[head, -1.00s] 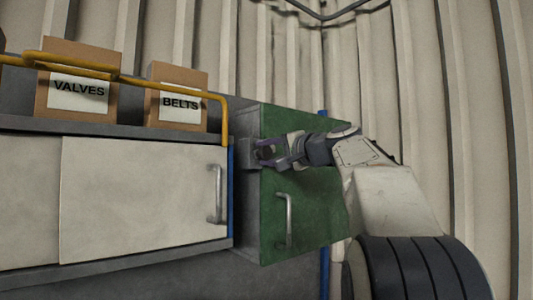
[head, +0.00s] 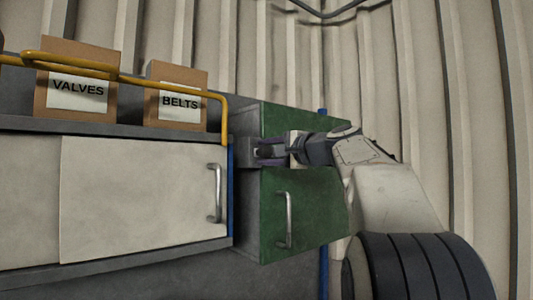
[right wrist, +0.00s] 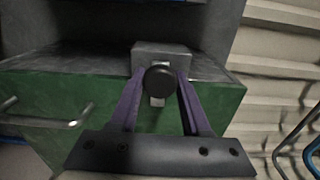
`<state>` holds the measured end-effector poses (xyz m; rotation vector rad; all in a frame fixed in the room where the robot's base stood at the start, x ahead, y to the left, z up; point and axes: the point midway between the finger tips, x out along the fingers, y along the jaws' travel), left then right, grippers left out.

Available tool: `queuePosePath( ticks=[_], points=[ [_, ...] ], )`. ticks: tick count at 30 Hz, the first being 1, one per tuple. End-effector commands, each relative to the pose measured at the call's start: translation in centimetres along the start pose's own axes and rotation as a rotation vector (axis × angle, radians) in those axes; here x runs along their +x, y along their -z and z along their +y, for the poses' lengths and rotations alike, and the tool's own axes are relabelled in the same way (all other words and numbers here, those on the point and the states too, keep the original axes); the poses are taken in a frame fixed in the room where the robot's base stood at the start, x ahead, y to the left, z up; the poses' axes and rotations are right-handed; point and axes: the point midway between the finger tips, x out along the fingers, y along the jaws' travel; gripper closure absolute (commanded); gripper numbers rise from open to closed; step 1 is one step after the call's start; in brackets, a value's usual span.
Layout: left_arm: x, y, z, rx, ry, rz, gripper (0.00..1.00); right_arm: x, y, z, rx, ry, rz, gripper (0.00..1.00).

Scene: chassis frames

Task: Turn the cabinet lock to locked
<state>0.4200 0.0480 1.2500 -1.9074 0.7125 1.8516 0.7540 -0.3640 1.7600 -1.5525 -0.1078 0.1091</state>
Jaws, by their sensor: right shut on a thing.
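The cabinet lock is a grey block (head: 245,151) on the green cabinet (head: 300,212). In the right wrist view, the lock block (right wrist: 178,58) carries a round black knob (right wrist: 160,78), with a pale tab (right wrist: 157,101) just below it. My right gripper (head: 264,152) reaches the lock from the right. Its purple fingers lie on either side of the knob and are shut on it, as the right wrist view (right wrist: 161,75) shows. The fingers and wrist hide the knob in the head view. I cannot read the lock's setting. My left gripper is not in view.
A metal handle (head: 288,218) sticks out of the green door below the lock. To the left is a pale sliding-door cabinet (head: 140,195) with a yellow rail (head: 170,88) and boxes labelled VALVES (head: 75,60) and BELTS (head: 178,82). A corrugated wall stands behind.

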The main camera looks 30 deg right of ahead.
Motion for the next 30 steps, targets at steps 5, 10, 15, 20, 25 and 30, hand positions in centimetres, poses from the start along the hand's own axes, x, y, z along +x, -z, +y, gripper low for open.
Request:
queuePosePath(
  ticks=[5,10,15,20,25,30],
  points=[
    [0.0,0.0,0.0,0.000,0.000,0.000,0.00,0.0,0.1,0.1,0.001,-0.001,0.001,0.25],
    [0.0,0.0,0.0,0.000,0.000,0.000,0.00,0.0,0.0,0.1,0.000,-0.001,0.000,0.25],
    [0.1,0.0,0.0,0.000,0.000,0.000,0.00,-0.1,0.0,0.1,-0.001,0.000,0.000,0.25],
    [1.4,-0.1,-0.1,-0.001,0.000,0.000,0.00,-1.9,0.1,0.3,-0.002,0.002,0.004,0.25],
    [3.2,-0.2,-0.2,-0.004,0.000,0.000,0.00,-5.4,0.2,0.5,-0.003,0.001,0.006,0.25],
    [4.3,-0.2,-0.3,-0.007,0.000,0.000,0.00,-8.4,0.1,0.4,-0.002,0.000,0.006,0.25]
  ],
)
